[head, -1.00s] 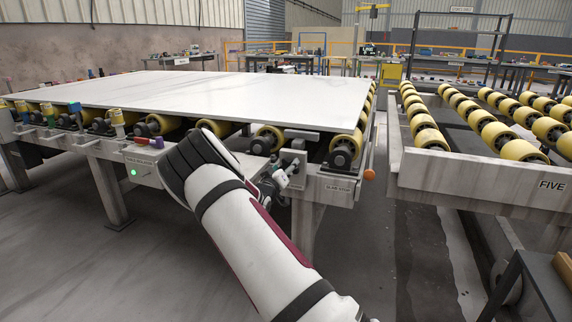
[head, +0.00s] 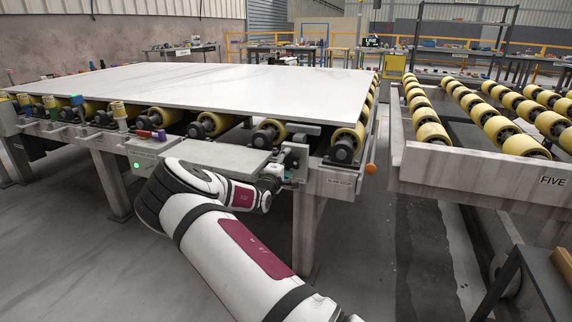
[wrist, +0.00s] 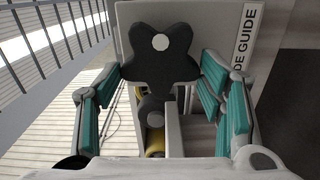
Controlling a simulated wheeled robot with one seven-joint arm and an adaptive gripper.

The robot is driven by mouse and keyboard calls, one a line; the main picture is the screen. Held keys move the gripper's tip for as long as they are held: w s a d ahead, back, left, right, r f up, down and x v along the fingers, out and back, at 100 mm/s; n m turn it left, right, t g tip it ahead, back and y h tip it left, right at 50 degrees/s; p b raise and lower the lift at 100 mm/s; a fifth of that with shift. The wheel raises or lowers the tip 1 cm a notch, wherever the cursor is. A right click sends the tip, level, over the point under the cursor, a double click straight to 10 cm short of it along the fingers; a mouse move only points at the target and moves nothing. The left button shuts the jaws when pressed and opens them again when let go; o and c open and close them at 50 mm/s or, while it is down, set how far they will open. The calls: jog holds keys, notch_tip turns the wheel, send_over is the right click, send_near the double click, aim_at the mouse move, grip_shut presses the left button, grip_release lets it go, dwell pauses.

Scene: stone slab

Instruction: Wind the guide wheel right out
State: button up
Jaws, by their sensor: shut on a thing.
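The guide wheel (wrist: 157,55) is a dark lobed knob with a pale round centre, in front of a grey plate lettered "DE GUIDE" (wrist: 244,45) in the wrist view. My gripper (wrist: 158,82) has its teal-padded fingers on either side of the wheel and is shut on it. In the head view my gripper (head: 283,177) is at the front of the roller table, below the slab's near edge, and the wheel cannot be made out there. Below the knob, a dark shaft part and a yellow roller (wrist: 155,141) show.
A large white slab (head: 215,90) lies on the roller table. A grey ledge (head: 215,156) juts out beside my wrist. An orange knob (head: 371,169) sits at the table's right corner. A second roller bed (head: 470,165) stands to the right, across a narrow gap.

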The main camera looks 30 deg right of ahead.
jog(key=n, duration=0.2)
jog(key=n+b, duration=0.1)
jog(key=n, duration=0.1)
jog(key=shift+a+f+n, duration=0.1)
jog(key=shift+f+n, duration=0.25)
jog(key=shift+n, duration=0.05)
dwell(0.4)
jog(key=o, duration=1.2)
jog(key=shift+c, duration=0.2)
jog(key=v, duration=1.2)
jog(key=shift+s, duration=0.1)
